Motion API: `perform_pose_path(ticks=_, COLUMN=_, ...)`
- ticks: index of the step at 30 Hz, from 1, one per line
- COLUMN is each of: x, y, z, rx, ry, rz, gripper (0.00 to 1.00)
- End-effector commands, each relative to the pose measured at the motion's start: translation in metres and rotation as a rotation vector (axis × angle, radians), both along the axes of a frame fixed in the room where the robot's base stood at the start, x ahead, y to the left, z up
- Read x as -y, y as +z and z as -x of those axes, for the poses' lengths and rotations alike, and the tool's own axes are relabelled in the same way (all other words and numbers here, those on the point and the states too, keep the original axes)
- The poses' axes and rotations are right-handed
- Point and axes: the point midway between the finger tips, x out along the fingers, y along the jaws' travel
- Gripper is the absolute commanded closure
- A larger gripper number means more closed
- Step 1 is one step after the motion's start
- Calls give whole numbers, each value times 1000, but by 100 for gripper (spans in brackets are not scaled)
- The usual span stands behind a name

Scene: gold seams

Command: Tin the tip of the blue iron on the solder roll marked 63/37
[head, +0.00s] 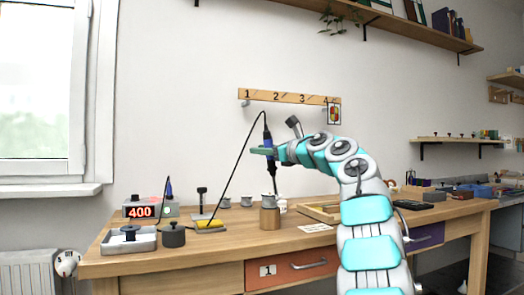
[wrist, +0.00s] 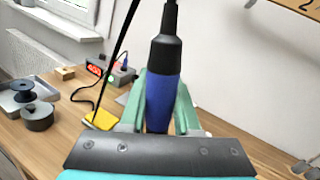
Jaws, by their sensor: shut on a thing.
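My gripper (head: 264,151) is shut on the blue iron (head: 267,139), which hangs upright, tip down, above the bench. In the wrist view the blue handle (wrist: 162,97) sits between the green fingers (wrist: 158,105), with its black cord running upward. In the head view the tip is near a small grey roll or pot on a wooden block (head: 270,218); I cannot tell whether they touch. Several small grey rolls (head: 247,202) stand along the back of the bench. Their markings are too small to read, so I cannot tell which is 63/37.
A station (head: 140,211) showing 400 stands at the left, near a yellow sponge (head: 210,226), a grey tray (head: 128,241) and a dark pot (head: 173,236). A numbered hook rail (head: 289,97) is on the wall. A wooden tray (head: 318,211) lies behind my arm.

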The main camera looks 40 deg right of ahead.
Motion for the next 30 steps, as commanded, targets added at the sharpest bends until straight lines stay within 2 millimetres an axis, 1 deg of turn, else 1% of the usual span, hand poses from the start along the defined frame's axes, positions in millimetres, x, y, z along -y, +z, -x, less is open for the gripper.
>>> perform_pose_path(ticks=6, x=0, y=17, z=0, rx=1, ry=0, rz=0, gripper=100)
perform_pose_path(ticks=22, x=0, y=56, z=0, rx=1, ry=0, rz=0, gripper=100)
perform_pose_path(ticks=25, x=0, y=61, z=0, rx=1, ry=0, rz=0, gripper=100)
perform_pose_path(ticks=30, x=0, y=59, z=0, rx=1, ry=0, rz=0, gripper=100)
